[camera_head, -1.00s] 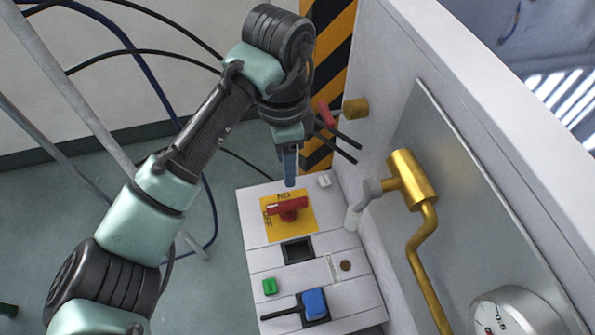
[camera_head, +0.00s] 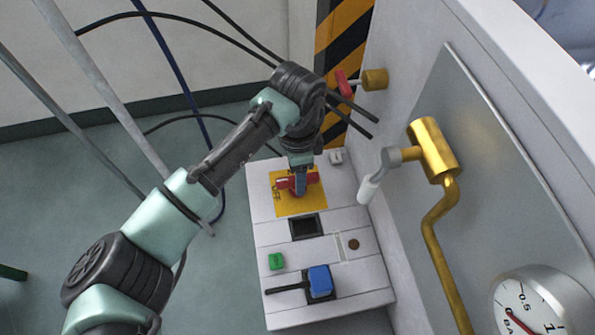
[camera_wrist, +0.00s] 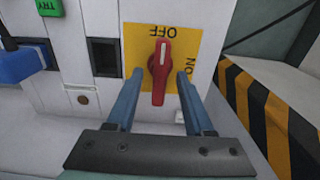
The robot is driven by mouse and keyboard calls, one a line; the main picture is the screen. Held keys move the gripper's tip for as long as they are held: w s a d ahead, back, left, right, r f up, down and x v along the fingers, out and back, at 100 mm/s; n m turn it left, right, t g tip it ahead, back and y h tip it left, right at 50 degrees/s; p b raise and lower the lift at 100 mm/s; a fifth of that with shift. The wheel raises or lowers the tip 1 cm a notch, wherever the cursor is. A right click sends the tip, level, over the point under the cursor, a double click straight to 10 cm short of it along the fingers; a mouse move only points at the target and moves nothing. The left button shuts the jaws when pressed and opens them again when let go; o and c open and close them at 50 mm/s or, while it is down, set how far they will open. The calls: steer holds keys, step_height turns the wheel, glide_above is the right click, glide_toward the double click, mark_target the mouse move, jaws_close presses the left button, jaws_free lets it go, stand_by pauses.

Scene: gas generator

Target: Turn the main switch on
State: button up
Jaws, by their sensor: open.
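The main switch is a red knob on a yellow plate. In the wrist view the red knob (camera_wrist: 159,75) points its white-marked end at the word OFF, and ON is on the right of the yellow plate (camera_wrist: 142,45). My gripper (camera_wrist: 160,72) is open, with one blue finger on each side of the knob and gaps visible. In the head view my gripper (camera_head: 300,184) is over the red knob (camera_head: 283,184) and hides its middle. I cannot tell how deep the fingertips reach beside it.
The grey panel has a dark square recess (camera_head: 305,227), a green button (camera_head: 276,261) and a blue-handled switch (camera_head: 320,281). A brass valve (camera_head: 433,150) with a grey handle and a red-handled valve (camera_head: 375,79) stick out from the wall at right. A striped post (camera_head: 343,50) stands behind.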

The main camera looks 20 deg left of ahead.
jaws_close()
stand_by(1.4)
